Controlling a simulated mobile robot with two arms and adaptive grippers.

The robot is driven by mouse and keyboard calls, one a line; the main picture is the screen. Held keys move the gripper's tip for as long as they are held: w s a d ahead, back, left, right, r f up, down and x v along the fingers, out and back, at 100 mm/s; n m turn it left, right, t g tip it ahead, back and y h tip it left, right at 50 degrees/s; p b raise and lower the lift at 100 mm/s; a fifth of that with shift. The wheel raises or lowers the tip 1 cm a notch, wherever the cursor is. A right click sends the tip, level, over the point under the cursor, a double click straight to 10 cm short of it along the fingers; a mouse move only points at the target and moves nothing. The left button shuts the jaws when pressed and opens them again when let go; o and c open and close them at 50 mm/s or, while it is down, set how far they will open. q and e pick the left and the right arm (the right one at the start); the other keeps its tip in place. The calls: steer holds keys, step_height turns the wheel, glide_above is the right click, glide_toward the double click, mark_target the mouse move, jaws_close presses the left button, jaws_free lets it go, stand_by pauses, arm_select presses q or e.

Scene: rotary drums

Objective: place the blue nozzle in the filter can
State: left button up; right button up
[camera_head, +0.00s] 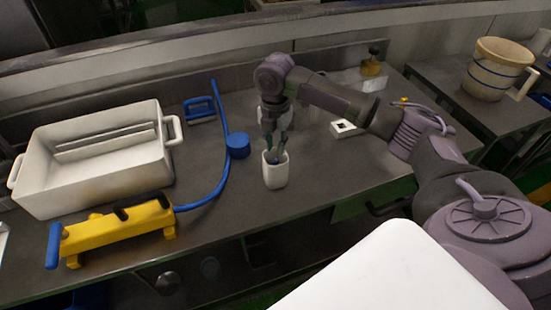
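My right gripper (275,152) points down at a small white can (276,177), which stands upright near the front of the steel table. The fingertips are at or just inside the can's mouth. A bluish piece shows between or along the fingers there; it is too small to tell whether it is a nozzle, or whether the fingers are shut on it. A round blue piece (238,146) lies on the table left of the can, next to a blue hose (222,165). My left gripper is not in view.
A large white tub (95,185) and a yellow pump (118,230) with the hose stand at the left. A blue frame (199,109) lies behind. A white square piece (346,128) lies right of the can.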

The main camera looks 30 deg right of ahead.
steer(key=shift+r, duration=2.15)
steer(key=shift+s+f, duration=0.1)
steer(key=shift+f, duration=0.05)
